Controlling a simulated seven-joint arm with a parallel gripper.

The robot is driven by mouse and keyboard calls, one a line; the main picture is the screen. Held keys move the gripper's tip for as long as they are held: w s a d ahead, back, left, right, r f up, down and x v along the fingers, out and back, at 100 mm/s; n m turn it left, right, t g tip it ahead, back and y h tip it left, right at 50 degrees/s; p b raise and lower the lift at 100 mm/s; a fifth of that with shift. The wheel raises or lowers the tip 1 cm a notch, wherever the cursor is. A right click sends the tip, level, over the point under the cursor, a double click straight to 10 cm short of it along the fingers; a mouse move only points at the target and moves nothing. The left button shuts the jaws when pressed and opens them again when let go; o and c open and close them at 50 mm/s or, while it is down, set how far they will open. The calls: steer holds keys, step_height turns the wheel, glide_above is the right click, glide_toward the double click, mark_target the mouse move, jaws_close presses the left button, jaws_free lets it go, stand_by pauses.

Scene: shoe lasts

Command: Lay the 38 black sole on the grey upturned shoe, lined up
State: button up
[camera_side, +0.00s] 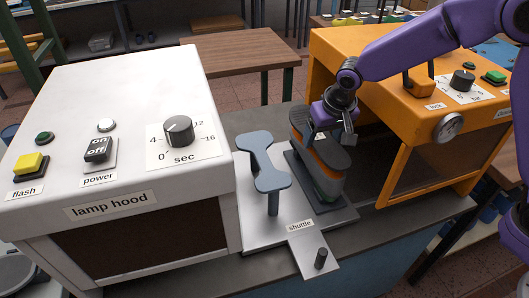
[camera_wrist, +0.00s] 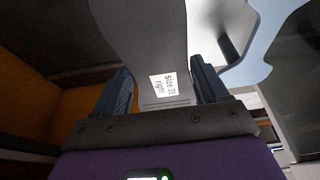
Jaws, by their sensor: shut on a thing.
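My gripper (camera_side: 340,122) is at the heel end of a dark grey-black sole (camera_side: 318,148), above the upturned shoe (camera_side: 325,178). In the wrist view, the two fingers (camera_wrist: 162,88) are shut on the sole (camera_wrist: 140,35), which has a white label reading "Size 38 right" (camera_wrist: 163,85). The shoe has grey sides and an orange band, with green low at its front end. The sole lies over the shoe, roughly along its length. I cannot tell whether they touch or line up exactly; the sole hides the shoe's top.
A blue-grey two-ended stand (camera_side: 263,160) is beside the shoe on the shuttle plate (camera_side: 258,222), which has a black knob (camera_side: 320,259). The white lamp hood (camera_side: 120,150) is at left, and an orange machine (camera_side: 420,110) is at right, close to my arm.

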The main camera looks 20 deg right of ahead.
mark_target(324, 141)
steer(key=shift+f, duration=1.7)
stand_by(1.1)
steer(key=o, duration=1)
steer(key=shift+r, duration=0.1)
steer(key=shift+r, duration=3.4)
steer(key=shift+r, duration=0.1)
